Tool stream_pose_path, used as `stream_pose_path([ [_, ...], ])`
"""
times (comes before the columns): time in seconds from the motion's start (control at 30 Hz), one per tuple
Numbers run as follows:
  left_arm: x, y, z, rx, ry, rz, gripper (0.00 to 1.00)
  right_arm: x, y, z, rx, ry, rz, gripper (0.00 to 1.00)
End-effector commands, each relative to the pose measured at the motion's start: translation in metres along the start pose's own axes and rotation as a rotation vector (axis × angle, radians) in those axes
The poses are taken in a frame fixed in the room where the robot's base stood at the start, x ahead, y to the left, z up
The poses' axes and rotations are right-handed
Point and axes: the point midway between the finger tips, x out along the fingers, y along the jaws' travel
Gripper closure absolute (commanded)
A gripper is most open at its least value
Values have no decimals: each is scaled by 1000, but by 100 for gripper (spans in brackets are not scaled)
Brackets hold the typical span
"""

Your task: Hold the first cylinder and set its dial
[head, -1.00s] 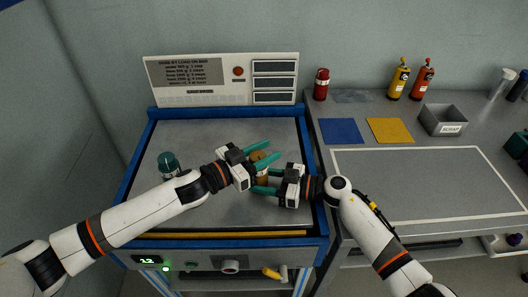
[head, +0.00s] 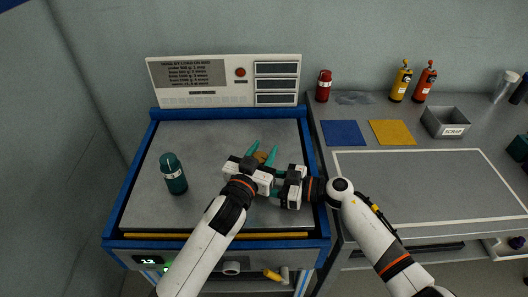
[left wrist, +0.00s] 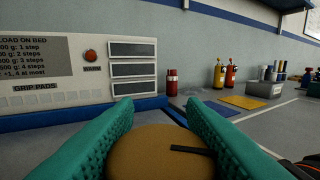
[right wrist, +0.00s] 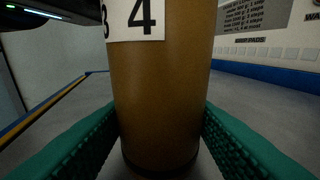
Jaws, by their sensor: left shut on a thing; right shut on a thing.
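An amber-brown cylinder (head: 262,156) stands on the grey machine bed (head: 210,140), mostly hidden by my grippers in the head view. My left gripper (head: 263,153) is shut on its round top, which bears a black pointer mark, seen in the left wrist view (left wrist: 160,155). My right gripper (head: 274,180) is shut on the lower body from the right. In the right wrist view the body (right wrist: 160,90) looks upright between the green fingers, under a white band with the numbers 3 and 4. Which number the pointer meets is hidden.
A teal cylinder (head: 173,173) stands on the left of the bed. A sign panel (head: 225,80) stands behind it. On the right table are a red cylinder (head: 323,86), yellow (head: 400,82) and orange-red (head: 425,82) bottles, blue and yellow mats, and a scrap bin (head: 445,122).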

Motion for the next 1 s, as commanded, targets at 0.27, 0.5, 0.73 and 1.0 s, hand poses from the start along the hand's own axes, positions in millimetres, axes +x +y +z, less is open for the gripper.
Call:
stream_pose_path([
  [0.27, 0, 0, 2, -5, -5, 97, 86, 1, 1, 0, 1, 1, 3, 66],
  [0.5, 0, 2, 2, -2, -3, 119, 86, 1, 1, -1, 0, 1, 3, 66],
  [0.73, 0, 2, 2, 0, -3, 119, 86, 1, 1, -1, 1, 1, 3, 66],
  [1.0, 0, 2, 1, 0, -1, 119, 41, 0, 1, -1, 1, 1, 2, 66],
])
